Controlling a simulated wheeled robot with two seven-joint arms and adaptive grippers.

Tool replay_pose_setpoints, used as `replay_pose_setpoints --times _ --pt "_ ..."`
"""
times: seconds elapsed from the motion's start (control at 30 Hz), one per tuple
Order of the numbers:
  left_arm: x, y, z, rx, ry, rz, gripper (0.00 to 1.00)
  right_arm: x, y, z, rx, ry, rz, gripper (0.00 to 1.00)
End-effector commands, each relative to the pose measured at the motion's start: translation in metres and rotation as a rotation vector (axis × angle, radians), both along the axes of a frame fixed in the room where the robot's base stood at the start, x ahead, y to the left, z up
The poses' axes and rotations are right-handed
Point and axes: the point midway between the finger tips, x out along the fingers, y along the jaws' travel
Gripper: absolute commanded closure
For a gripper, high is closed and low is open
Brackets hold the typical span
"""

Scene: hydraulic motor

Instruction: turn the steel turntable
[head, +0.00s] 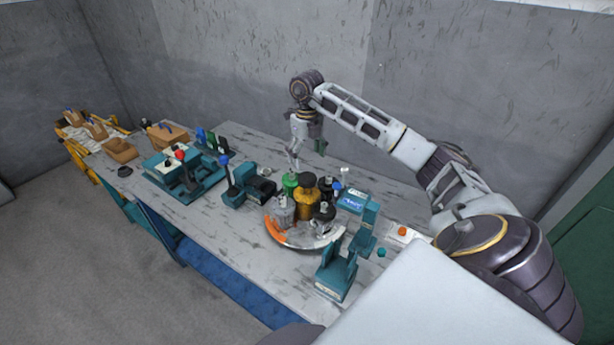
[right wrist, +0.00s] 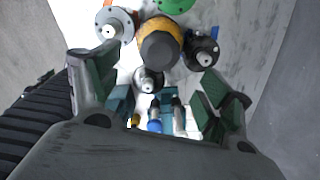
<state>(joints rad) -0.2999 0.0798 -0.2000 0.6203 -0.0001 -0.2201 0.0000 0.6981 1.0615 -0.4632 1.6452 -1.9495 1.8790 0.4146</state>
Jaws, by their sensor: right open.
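The steel turntable (head: 308,244) is a round disc with an orange section on its rim, on the right half of the workbench. It carries a yellow-orange cylinder (head: 307,205) in the middle, with green, grey and dark parts around it. My right gripper (head: 294,163) is open and empty above the far side of the turntable, pointing down and touching nothing. In the right wrist view its two green-padded fingers (right wrist: 160,98) are spread apart. The yellow cylinder (right wrist: 158,46), a grey flanged part (right wrist: 113,27) and a dark part (right wrist: 201,50) show beyond them. My left gripper is out of view.
A teal fixture (head: 338,274) stands close to the turntable's right front. Teal stations with levers (head: 184,176) stand left. Wooden boxes (head: 122,151) lie at the far left end. The bench (head: 222,217) is bare at its front middle. A grey wall rises behind.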

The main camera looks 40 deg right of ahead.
Motion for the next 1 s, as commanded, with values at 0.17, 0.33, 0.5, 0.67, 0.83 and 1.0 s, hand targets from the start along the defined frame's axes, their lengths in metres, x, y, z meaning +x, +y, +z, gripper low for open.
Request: replay_pose_setpoints --times 0.17,0.33,0.5,0.67,0.83,1.0 --pt "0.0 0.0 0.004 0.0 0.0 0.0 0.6 0.0 0.001 -0.018 0.002 0.002 0.001 0.21" --pt "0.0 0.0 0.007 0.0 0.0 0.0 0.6 -0.001 0.0 -0.036 0.001 0.002 0.001 0.21" --pt "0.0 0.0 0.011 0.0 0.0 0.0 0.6 -0.001 0.0 -0.055 0.0 0.003 0.0 0.21" --pt "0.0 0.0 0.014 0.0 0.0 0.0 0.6 -0.001 0.0 -0.073 0.002 0.003 0.0 0.21" --pt "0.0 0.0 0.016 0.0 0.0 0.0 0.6 0.0 0.0 -0.086 0.001 0.001 0.0 0.21" --pt "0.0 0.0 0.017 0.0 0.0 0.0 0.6 0.0 0.0 -0.091 0.0 0.0 0.001 0.21"
